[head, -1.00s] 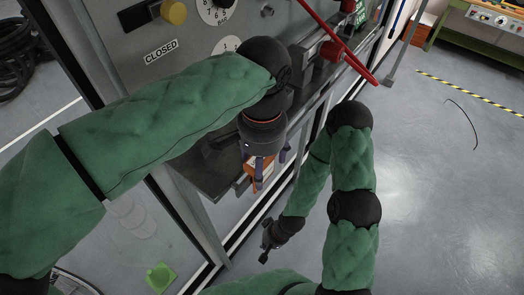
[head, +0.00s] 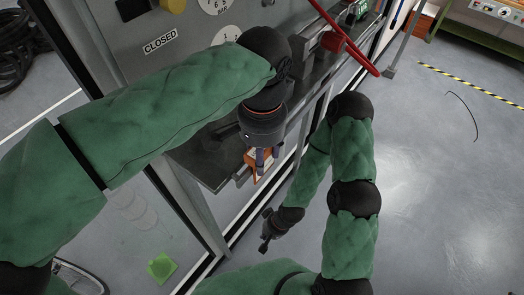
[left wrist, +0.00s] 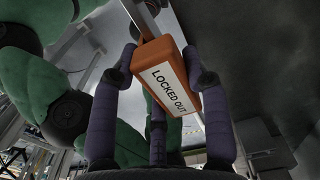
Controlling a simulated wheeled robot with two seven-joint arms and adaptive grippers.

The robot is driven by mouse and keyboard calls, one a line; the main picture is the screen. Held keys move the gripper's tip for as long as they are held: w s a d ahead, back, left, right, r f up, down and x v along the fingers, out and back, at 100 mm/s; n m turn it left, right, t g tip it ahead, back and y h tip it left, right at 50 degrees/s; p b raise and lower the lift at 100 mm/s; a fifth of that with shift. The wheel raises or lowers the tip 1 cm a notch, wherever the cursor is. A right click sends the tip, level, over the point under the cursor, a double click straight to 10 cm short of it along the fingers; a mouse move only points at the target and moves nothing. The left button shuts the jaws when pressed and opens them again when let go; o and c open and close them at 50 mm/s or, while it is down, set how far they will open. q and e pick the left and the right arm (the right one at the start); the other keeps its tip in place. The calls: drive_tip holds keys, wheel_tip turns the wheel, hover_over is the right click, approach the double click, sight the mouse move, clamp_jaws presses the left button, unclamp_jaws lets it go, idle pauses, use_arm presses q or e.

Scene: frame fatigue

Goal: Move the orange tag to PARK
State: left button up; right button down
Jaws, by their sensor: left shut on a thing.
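The orange tag (left wrist: 165,73) is a box-like block with a white "LOCKED OUT" label facing the left wrist camera. My left gripper (left wrist: 168,66) is shut on it, with purple fingers on both sides and a third finger below. In the head view, the tag (head: 252,161) shows partly under my left gripper (head: 265,163), beside the front edge of the grey shelf. My wrist hides much of it. My right gripper (head: 268,236) hangs low, apart from the tag; its fingers are too small to read. I cannot make out a PARK label.
A grey panel with a "CLOSED" label (head: 160,42) and dials (head: 227,36) stands behind my left arm. A red lever (head: 347,40) slants over the grey shelf (head: 207,170) to the right. The floor (head: 440,190) at right is mostly clear.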

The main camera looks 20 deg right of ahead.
use_arm(q)
drive_tip(key=shift+r, duration=0.15)
drive_tip(key=shift+r+p, duration=1.6)
drive_tip(key=shift+p, duration=0.05)
drive_tip(key=shift+r, duration=0.1)
drive_tip(key=shift+r, duration=2.5)
wheel_tip(320, 180, up, 4)
drive_tip(key=p, duration=0.4)
